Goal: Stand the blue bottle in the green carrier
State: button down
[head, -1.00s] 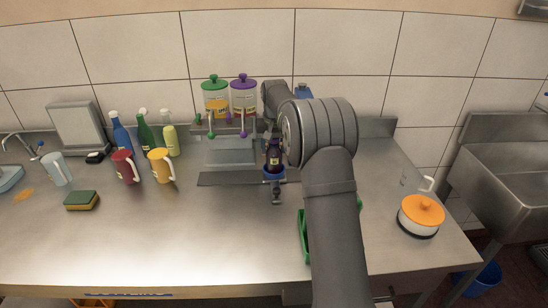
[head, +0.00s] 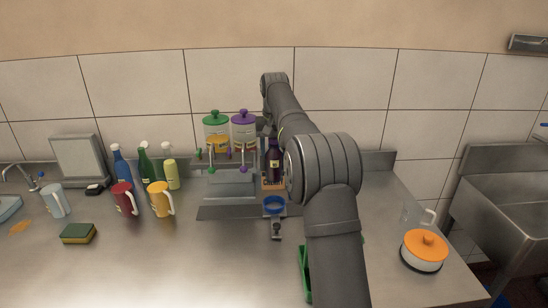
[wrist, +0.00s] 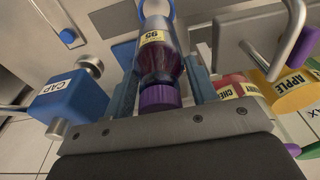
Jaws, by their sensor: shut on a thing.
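A dark purple bottle (head: 273,163) with a purple cap is held upright above and behind a blue ring holder (head: 274,204). In the wrist view the bottle (wrist: 160,62), with a yellow label, sits between the blue fingers of my gripper (wrist: 161,78), which is shut on it. My gripper is mostly hidden behind my arm in the head view. The green carrier (head: 305,272) is on the counter at the front right, mostly hidden behind my arm.
A rack with green-lidded (head: 216,132) and purple-lidded (head: 243,132) jars stands left of the held bottle. Green and yellow bottles, a red mug (head: 125,199) and a yellow mug (head: 161,199) stand farther left. An orange-lidded pot (head: 424,251) is at right.

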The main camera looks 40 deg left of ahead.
jog(key=shift+r, duration=1.85)
jog(key=shift+d, duration=0.6)
jog(key=s+d+f+m, duration=0.1)
jog(key=s+d+f, duration=0.2)
jog(key=d, duration=0.4)
jog(key=s+d+f+m, duration=0.2)
jog(key=s+d+f, duration=0.2)
jog(key=d, duration=0.4)
jog(key=s+d+f+m, duration=0.1)
jog(key=s+d+f, duration=0.2)
jog(key=d, duration=0.5)
jog(key=shift+s+d+f+m, duration=0.15)
jog(key=shift+s+f+m, duration=0.15)
jog(key=shift+f, duration=0.6)
jog(key=shift+f, duration=0.15)
jog(key=shift+f, duration=1.2)
